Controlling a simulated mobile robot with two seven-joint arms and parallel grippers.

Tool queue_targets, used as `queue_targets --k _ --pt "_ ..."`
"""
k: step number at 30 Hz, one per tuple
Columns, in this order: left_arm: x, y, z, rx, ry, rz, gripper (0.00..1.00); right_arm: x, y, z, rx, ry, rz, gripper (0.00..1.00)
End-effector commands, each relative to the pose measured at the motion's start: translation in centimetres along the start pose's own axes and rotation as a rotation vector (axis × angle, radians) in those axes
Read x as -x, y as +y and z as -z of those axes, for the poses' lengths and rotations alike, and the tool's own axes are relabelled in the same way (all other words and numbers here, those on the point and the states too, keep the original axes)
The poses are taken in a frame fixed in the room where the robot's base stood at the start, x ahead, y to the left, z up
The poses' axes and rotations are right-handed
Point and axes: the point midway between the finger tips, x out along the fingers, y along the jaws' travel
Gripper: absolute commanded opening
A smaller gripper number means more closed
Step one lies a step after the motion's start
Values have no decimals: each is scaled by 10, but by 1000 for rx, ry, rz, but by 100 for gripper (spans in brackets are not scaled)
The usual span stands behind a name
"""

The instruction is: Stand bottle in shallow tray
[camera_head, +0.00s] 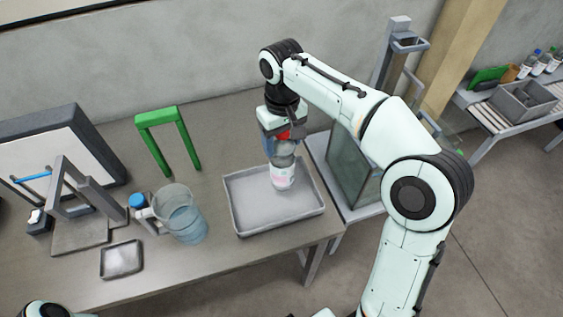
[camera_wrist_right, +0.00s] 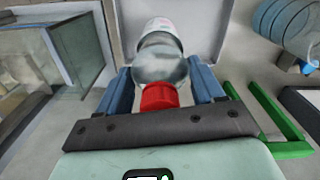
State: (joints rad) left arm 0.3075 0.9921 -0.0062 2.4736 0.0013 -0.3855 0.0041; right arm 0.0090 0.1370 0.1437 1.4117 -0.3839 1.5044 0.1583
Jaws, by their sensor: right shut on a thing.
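A clear bottle (camera_head: 283,172) with a red cap and a white label is upright in the head view, over the shallow grey tray (camera_head: 245,220). My right gripper (camera_head: 281,140) is above the tray and shut on the bottle's upper part. In the right wrist view, the bottle (camera_wrist_right: 160,62) sits between the blue fingers (camera_wrist_right: 160,88), its red cap toward the palm. I cannot tell whether the bottle's base touches the tray floor. The tray also shows behind the bottle in the wrist view (camera_wrist_right: 201,22). My left gripper is not in view.
A small tray (camera_head: 121,260) lies at the front left. A green frame (camera_head: 168,140) stands behind. A glass-walled case (camera_head: 350,170) is close on the right.

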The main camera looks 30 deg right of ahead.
Motion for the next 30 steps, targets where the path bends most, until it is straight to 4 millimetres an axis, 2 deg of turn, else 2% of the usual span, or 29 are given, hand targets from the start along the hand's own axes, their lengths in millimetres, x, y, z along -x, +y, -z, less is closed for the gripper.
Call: queue_targets --k 1,8,16,29,30 --pt "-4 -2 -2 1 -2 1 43 -9 0 -1 -1 0 0 0" --pt "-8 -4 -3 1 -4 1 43 -27 0 0 0 4 0 0" --pt "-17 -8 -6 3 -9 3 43 -64 0 0 1 1 0 0" --pt "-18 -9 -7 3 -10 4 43 -69 0 1 1 4 1 0" --pt "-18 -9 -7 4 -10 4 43 -70 0 0 1 2 0 70"
